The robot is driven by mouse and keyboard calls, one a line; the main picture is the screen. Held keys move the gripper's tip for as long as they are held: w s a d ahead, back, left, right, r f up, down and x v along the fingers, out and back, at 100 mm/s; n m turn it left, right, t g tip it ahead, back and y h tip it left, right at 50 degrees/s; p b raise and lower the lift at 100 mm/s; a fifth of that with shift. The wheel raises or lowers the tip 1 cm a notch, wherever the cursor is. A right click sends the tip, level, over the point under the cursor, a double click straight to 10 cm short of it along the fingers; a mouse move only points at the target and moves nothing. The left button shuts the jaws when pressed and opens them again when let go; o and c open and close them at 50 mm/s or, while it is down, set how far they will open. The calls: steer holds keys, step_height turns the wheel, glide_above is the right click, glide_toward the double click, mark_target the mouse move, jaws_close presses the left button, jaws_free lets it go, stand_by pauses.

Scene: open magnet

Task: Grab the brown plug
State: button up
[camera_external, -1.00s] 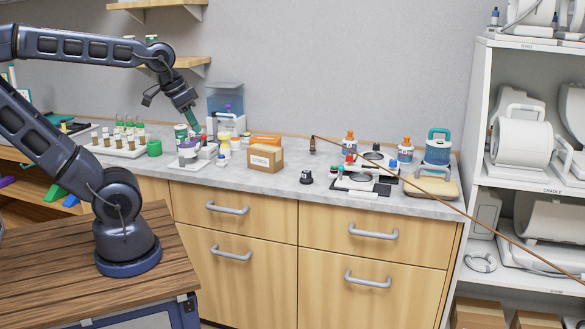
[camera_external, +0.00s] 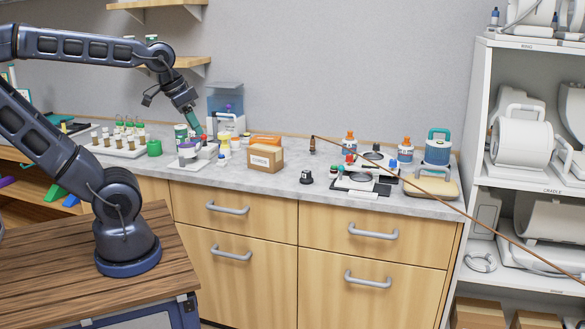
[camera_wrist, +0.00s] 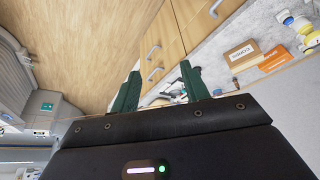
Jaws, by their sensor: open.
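The brown plug (camera_external: 312,146) stands on the grey counter toward the back wall, to the right of the cardboard box, with a long thin brown cable (camera_external: 478,222) running from it down to the right. What looks like the same plug shows small in the wrist view (camera_wrist: 235,82), right of the fingers. My gripper (camera_external: 198,130), with green fingers, is above the left part of the counter, well left of the plug. In the wrist view my gripper (camera_wrist: 160,70) has its fingers wide apart with nothing between them.
A cardboard box (camera_external: 265,158) and an orange box (camera_external: 265,139) stand between my gripper and the plug. Bottles and a white device (camera_external: 188,154) are below my gripper. Black-and-white apparatus (camera_external: 357,181) stands right of the plug. The counter around a small black knob (camera_external: 306,177) is mostly clear.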

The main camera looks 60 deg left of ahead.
steer(key=w+a+r+m, duration=0.1)
steer(key=w+a+r, duration=0.15)
steer(key=w, duration=0.55)
steer(key=w+a+r, duration=0.1)
steer(key=w+r, duration=0.2)
steer(key=w, duration=0.6)
steer(key=m+h, duration=0.2)
steer(key=m, duration=0.1)
glide_above(309, 142)
steer(key=s, duration=0.3)
step_height(309, 142, down, 23)
steer(key=x, duration=0.3)
steer(key=a+x, duration=0.1)
steer(key=x, duration=0.1)
steer(key=shift+w+d+f, duration=0.1)
steer(key=shift+w+f, duration=0.15)
steer(key=shift+f, duration=0.05)
steer(key=shift+a+x, duration=0.15)
steer(key=shift+x, duration=1.15)
steer(key=shift+a+x, duration=0.15)
steer(key=shift+x, duration=1.1)
steer(key=shift+f, duration=0.1)
steer(key=shift+c, duration=0.3)
